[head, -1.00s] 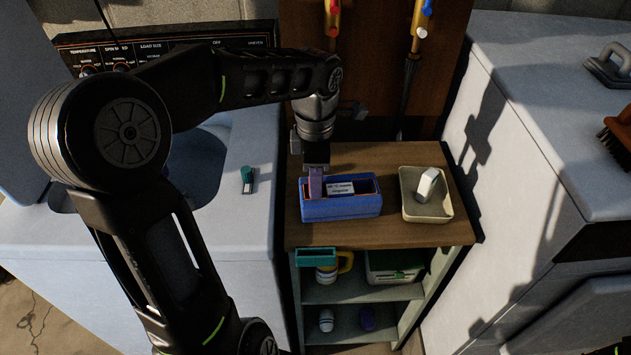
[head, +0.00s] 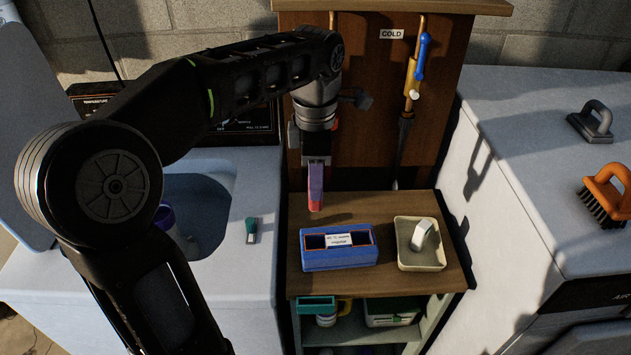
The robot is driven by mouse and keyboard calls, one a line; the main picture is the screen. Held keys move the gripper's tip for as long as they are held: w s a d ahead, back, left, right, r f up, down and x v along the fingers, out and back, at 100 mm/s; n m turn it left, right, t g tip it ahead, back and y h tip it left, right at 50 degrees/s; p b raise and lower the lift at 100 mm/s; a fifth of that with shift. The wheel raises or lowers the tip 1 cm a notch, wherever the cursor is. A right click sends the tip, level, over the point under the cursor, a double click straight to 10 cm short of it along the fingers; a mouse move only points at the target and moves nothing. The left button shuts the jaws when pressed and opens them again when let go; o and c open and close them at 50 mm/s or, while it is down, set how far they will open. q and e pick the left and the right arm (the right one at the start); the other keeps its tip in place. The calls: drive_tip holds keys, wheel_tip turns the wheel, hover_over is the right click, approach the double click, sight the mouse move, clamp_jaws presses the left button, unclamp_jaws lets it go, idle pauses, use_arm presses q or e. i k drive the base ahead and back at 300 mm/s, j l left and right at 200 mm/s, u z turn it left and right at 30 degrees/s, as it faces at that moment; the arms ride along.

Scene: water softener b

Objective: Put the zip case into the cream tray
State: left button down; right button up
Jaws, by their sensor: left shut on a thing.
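The zip case (head: 316,188), a slim upright purple and red piece, hangs from my left gripper (head: 316,163), which is shut on its upper end. It is held in the air above the back of the wooden shelf top, behind the blue box and apart from it. The cream tray (head: 404,262) sits on the shelf top to the right of the blue box, with a white and grey block (head: 421,236) in it. My right gripper is not in view.
The blue box (head: 338,258) with a white label stands on the wooden shelf top (head: 371,205). A wooden back panel with pipes and a blue-handled valve (head: 422,57) rises behind. A brush (head: 604,195) lies at right.

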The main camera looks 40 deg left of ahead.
sight(408, 258)
drive_tip(key=i+l, duration=0.1)
drive_tip(key=l, duration=0.7)
drive_tip(key=i+l, duration=0.15)
drive_tip(key=l, duration=0.3)
